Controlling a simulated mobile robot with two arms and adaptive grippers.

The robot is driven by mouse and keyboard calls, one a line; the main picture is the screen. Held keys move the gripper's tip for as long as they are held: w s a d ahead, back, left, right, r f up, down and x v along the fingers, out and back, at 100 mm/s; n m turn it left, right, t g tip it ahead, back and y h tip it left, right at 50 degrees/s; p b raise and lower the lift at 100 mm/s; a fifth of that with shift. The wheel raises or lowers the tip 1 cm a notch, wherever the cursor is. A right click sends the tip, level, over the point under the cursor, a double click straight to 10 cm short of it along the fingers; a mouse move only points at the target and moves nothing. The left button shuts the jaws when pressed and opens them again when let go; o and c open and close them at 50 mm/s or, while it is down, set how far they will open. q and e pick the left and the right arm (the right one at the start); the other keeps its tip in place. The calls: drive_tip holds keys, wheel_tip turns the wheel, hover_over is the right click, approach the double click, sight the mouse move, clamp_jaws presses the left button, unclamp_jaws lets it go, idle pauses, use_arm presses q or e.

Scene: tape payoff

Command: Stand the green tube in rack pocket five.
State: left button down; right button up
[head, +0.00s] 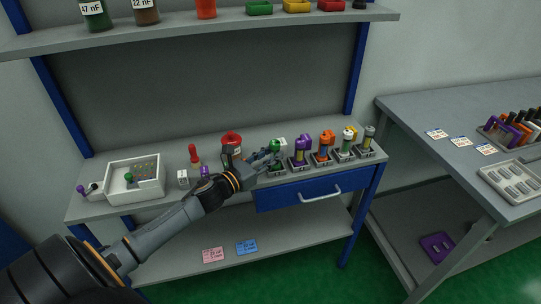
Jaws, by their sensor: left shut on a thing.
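My left gripper (268,157) is at the left end of a row of small grey pockets on the bench. It is shut on the green tube (275,146), whose dark green top shows above the fingers. The fingers hide the tube's lower part, so I cannot tell whether it touches the leftmost pocket (276,172). The other pockets to the right hold purple (301,148), orange (325,144), white-and-yellow (347,141) and grey-and-yellow (368,137) pieces. No pocket number is readable. My right gripper is not in view.
A red-topped container (231,142) stands just left of my gripper. A white open box (134,179) and a red bottle (194,156) are farther left. A shelf (200,40) with jars and bins hangs above. A second table (460,130) is at right.

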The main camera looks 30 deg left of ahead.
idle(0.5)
use_arm(q)
drive_tip(key=shift+f+b, duration=0.5)
drive_tip(key=shift+b, duration=0.05)
drive_tip(key=c, duration=1.4)
unclamp_jaws()
drive_tip(key=shift+c, duration=0.2)
drive_tip(key=shift+o, duration=0.5)
drive_tip(key=s+a, duration=0.2)
drive_tip(key=s, duration=0.8)
drive_tip(key=shift+s+p, duration=0.4)
drive_tip(key=shift+p, duration=0.05)
